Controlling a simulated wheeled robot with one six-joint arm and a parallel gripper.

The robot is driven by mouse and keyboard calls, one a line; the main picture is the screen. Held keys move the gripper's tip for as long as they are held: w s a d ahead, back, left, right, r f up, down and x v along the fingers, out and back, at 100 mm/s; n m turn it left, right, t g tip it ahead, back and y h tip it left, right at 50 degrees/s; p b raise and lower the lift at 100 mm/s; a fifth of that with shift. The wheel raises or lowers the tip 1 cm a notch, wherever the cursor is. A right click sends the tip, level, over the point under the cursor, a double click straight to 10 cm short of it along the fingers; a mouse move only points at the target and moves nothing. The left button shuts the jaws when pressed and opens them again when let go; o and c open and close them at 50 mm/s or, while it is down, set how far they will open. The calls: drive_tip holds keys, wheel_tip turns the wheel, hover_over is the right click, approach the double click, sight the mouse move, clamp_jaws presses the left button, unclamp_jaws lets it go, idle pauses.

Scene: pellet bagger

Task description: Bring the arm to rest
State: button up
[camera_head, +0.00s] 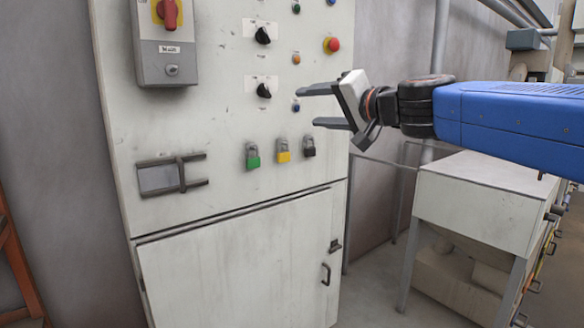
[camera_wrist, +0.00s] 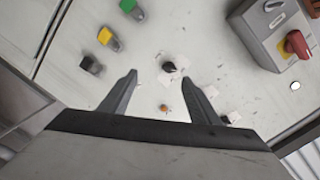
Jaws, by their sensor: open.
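My gripper (camera_head: 322,107) is open and empty at the end of my blue arm, which reaches in from the right in the head view. Its two fingers point left, in front of the upper right part of the pale control cabinet (camera_head: 215,120). In the wrist view the open gripper (camera_wrist: 165,90) shows at the bottom, with a black rotary knob (camera_wrist: 170,67) and an orange button (camera_wrist: 164,107) seen between and beyond the fingers. I cannot tell how far the fingertips are from the panel.
A white bench (camera_head: 480,205) stands below my arm.

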drive_tip(key=s+d+f+n+g+h, duration=0.1)
drive_tip(key=s+d+f+g+h, duration=0.2)
drive_tip(key=s+d+f, duration=0.4)
drive_tip(key=s+d+f+n+g+h, duration=0.1)
drive_tip(key=s+d+f+g+h, duration=0.2)
drive_tip(key=s+d+f, duration=0.5)
drive_tip(key=s+d+f+n+g+h, duration=0.1)
drive_tip(key=s+d+f+g+h, duration=0.2)
drive_tip(key=s+d+f, duration=0.4)
drive_tip(key=s+f, duration=0.3)
drive_tip(key=f, duration=0.7)
drive_tip(key=s+f+h, duration=0.1)
drive_tip(key=s+f, duration=0.3)
drive_tip(key=f, duration=0.6)
drive_tip(key=shift+d+f+n, duration=0.15)
drive_tip(key=shift+f+n, duration=0.15)
